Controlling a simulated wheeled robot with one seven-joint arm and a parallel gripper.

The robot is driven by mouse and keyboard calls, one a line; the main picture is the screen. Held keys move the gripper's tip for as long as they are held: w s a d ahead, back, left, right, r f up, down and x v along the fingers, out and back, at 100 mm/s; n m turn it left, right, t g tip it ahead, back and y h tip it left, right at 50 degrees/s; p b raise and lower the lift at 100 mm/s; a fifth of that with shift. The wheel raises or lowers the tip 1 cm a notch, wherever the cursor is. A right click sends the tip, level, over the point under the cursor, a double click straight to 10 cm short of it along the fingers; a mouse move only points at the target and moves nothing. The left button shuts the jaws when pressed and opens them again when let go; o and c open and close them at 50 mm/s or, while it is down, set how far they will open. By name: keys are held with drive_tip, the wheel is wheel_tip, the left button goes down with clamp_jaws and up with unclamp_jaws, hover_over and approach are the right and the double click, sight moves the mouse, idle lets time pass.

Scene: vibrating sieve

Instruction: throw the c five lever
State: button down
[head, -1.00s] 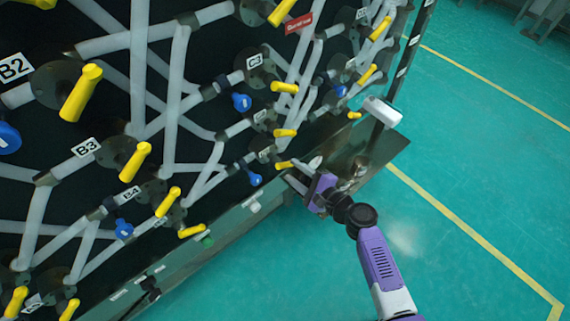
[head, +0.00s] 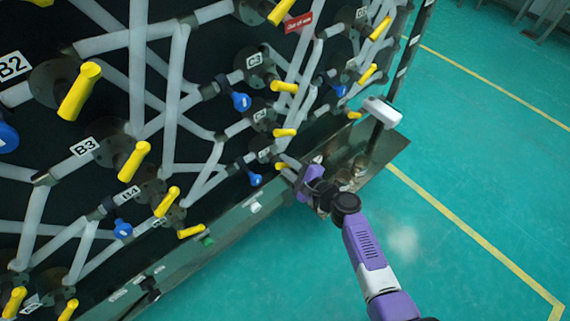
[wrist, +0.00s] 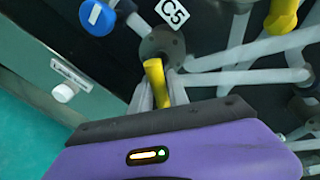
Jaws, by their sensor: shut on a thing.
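The C5 lever is a yellow handle (wrist: 155,82) on a dark round flange, just below the C5 label (wrist: 172,12) in the wrist view. In the head view the lever (head: 279,167) is small and partly hidden by my gripper. My gripper (head: 287,168) is at the lower right of the panel. In the wrist view its two grey fingers (wrist: 159,92) stand on both sides of the yellow handle and are shut on it. The handle's lower end is hidden between the fingers and behind the purple gripper body.
A blue handle (wrist: 97,17) is up left of C5 in the wrist view. Another yellow lever (wrist: 281,16) is at the upper right. A metal ledge (head: 235,228) with a white knob (head: 255,207) runs below the panel. The green floor (head: 480,190) at the right is clear.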

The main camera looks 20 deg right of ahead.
drive_tip(key=shift+s+a+f+n+b, duration=0.1)
drive_tip(key=shift+f+n+b, duration=0.05)
drive_tip(key=shift+n+b, duration=0.2)
drive_tip(key=shift+n+h+b, duration=0.4)
drive_tip(key=shift+n+b, duration=0.25)
drive_tip(key=shift+b, duration=0.2)
drive_tip(key=n+b, duration=0.1)
drive_tip(key=n+h+b, duration=0.1)
drive_tip(key=b, duration=0.1)
drive_tip(key=shift+r+n+t, duration=0.3)
drive_tip(key=shift+n, duration=0.1)
drive_tip(key=n+b, duration=0.2)
drive_tip(key=r+n+t+h+b, duration=0.1)
drive_tip(key=n+b, duration=0.1)
drive_tip(key=shift+a+r+n+b, duration=0.15)
drive_tip(key=shift+n+b, duration=0.5)
drive_tip(key=shift+n, duration=0.05)
drive_tip(key=shift+a+r+n+b, duration=0.1)
drive_tip(key=shift+r+n+b, duration=0.05)
drive_tip(key=shift+n+b, duration=0.5)
drive_tip(key=shift+n, duration=0.25)
drive_tip(key=c, duration=1.3)
unclamp_jaws()
drive_tip(key=shift+r+t, duration=0.1)
drive_tip(key=shift+t, duration=0.3)
drive_tip(key=shift+d, duration=0.1)
